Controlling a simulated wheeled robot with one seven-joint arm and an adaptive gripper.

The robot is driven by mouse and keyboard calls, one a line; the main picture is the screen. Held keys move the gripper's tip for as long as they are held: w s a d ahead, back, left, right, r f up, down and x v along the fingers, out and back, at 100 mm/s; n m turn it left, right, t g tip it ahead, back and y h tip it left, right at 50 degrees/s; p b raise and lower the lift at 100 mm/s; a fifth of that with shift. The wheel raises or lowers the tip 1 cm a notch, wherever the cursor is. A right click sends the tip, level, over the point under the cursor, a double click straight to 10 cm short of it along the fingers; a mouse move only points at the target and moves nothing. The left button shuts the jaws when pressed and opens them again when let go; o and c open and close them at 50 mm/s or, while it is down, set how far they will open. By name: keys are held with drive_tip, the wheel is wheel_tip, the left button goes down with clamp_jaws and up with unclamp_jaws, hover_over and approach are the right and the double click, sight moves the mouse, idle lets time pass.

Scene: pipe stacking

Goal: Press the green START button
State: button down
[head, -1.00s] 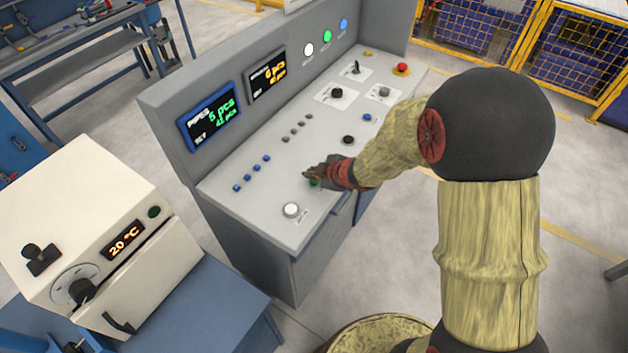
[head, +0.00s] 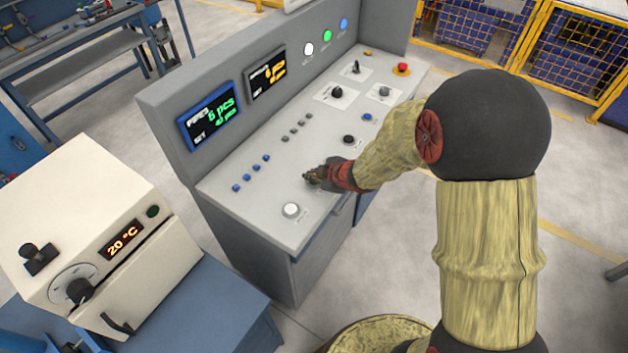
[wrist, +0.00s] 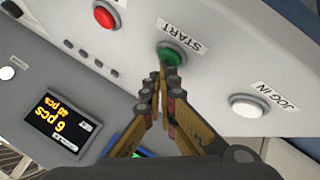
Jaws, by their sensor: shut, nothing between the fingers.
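The green START button (wrist: 172,54) sits on the light grey sloped panel, beside its START label (wrist: 184,35) in the wrist view. My gripper (wrist: 163,74) is shut and empty, with its fingertips over the near edge of the button in that view. I cannot tell for sure whether the tips touch it. In the head view my gripper (head: 312,177) is low over the front part of the control console (head: 262,215), and it hides the green button there.
A white JOG IN button (wrist: 245,105) is on one side of START and a red button (wrist: 104,16) on the other. Small blue buttons (head: 248,174) and knobs cover the panel. Displays (head: 210,115) stand on the back wall. A white oven-like box (head: 80,230) is at left.

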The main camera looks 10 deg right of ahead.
sight(312, 182)
drive_tip(key=shift+f, duration=0.25)
drive_tip(key=shift+r, duration=0.1)
idle(0.5)
drive_tip(key=shift+r+p, duration=0.75)
wheel_tip(312, 182, up, 5)
drive_tip(key=p, duration=0.5)
idle(0.6)
